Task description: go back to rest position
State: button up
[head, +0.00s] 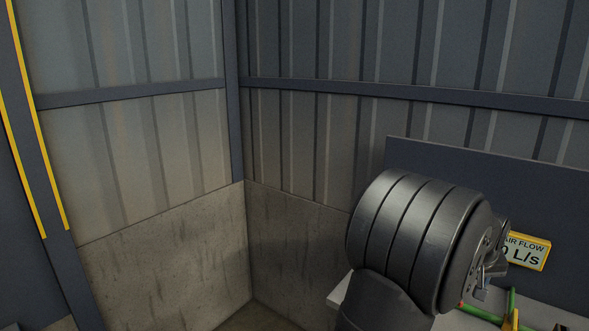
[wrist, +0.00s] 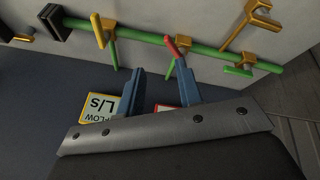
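My gripper (wrist: 159,76) shows in the wrist view with its two blue-grey fingers spread apart. Nothing is held between them. A green pipe with brass fittings (wrist: 140,37) runs across beyond the fingertips; I cannot tell the exact gap. A red-tipped handle (wrist: 171,47) on the pipe shows near the right finger, and a yellow handle (wrist: 97,30) stands up and left of the left finger. In the head view my dark ribbed arm link covers most of the gripper, with only small metal parts showing at its right side.
A yellow-framed "AIR FLOW" sign (head: 526,251) stands by a dark panel (head: 490,190) at the right. A pale bench edge (head: 340,290) and green pipework (head: 511,300) lie below it. Corrugated walls (head: 290,140) meet in a corner; the space left of my arm is clear.

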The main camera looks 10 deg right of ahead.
jog(key=shift+w+a+f+t+h, duration=0.1)
jog(key=shift+w+a+f+h, duration=0.1)
jog(key=shift+a+f+h, duration=0.35)
jog(key=shift+w+a+f+t+h, duration=0.1)
jog(key=shift+w+a+f+h, duration=0.15)
jog(key=shift+a+f, duration=0.4)
jog(key=shift+w+a+f+t+h, duration=0.15)
jog(key=shift+a+f+h, duration=0.25)
jog(key=shift+a, duration=0.45)
